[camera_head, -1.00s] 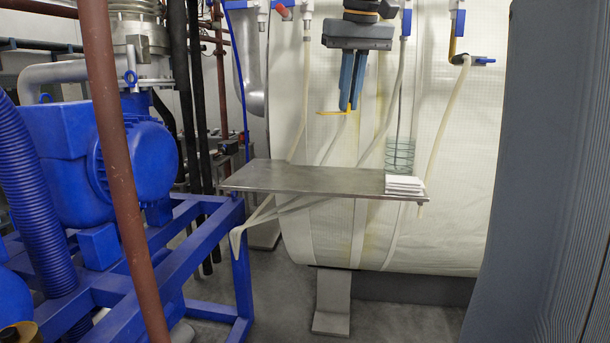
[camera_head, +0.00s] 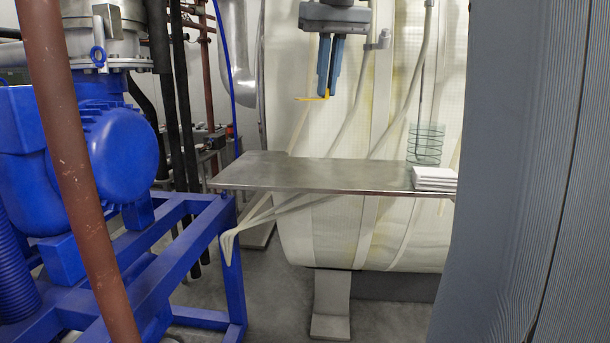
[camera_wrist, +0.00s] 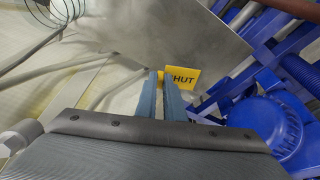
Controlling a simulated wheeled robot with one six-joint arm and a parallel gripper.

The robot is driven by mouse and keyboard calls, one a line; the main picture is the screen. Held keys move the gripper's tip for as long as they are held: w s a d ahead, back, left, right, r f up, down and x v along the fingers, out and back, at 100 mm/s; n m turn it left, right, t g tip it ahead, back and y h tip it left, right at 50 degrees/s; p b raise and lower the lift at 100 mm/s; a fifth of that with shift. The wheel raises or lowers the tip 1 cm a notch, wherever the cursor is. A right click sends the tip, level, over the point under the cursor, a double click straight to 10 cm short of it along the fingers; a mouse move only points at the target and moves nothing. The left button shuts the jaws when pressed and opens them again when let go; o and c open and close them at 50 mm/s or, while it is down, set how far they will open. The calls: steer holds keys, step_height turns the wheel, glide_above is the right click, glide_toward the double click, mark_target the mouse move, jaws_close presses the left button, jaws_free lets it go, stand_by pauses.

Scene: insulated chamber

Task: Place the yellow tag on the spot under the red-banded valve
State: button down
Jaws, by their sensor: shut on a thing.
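My gripper (camera_head: 328,96) is shut on the yellow tag (camera_head: 312,99) and holds it above the metal shelf. In the wrist view the tag (camera_wrist: 183,78) sticks out beyond the fingertips, with the letters "HUT" readable and the rest hidden by a finger. The bare metal shelf (camera_head: 300,171) lies below, in front of the white insulated chamber. The red-banded valve is not in view now. I cannot make out a marked spot on the shelf.
A stack of white pads (camera_head: 434,178) lies at the shelf's right end, with a wire basket (camera_head: 425,143) behind it. Blue machinery (camera_head: 105,160) and a rusty pipe (camera_head: 70,150) stand at left. A grey wall (camera_head: 530,180) fills the right. The shelf's left and middle are clear.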

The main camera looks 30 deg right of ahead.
steer(key=b+x, duration=0.1)
steer(key=x, duration=0.4)
steer(key=s+b+x, duration=0.1)
steer(key=x, duration=0.4)
steer(key=s+a+b+x, duration=0.1)
steer(key=x, duration=0.4)
steer(key=shift+s+d+f, duration=0.1)
steer(key=shift+s+f, duration=0.05)
steer(key=shift+f, duration=0.6)
steer(key=c, duration=1.9)
jaws_free()
steer(key=shift+f, duration=0.1)
steer(key=shift+o, duration=0.2)
steer(key=b+v, duration=0.2)
steer(key=v, duration=1)
